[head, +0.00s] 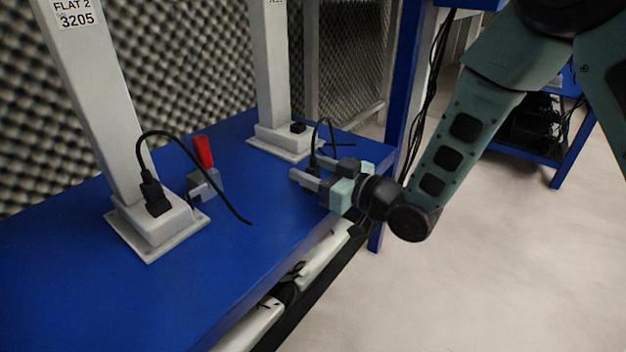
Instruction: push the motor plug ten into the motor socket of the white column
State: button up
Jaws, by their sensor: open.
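Two white columns stand on the blue table. The nearer white column (95,100), labelled "FLAT 2 3205", has a black plug (154,194) upright at its base, with a black cable arching right to the table. The farther white column (272,65) has a black socket or fitting (298,127) on its base. Another black plug with a cable (313,158) stands close to my gripper (304,168), at or between its fingers; I cannot tell which. My gripper is open, low over the table's right edge. No readable number shows on either plug.
A clamp with a red handle (203,151) stands right of the nearer column. The blue table (130,295) is clear in front. Blue posts and hanging cables (425,90) rise behind my arm. Foam walls (180,60) stand behind.

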jog(key=shift+c, duration=0.3)
jog(key=c, duration=1)
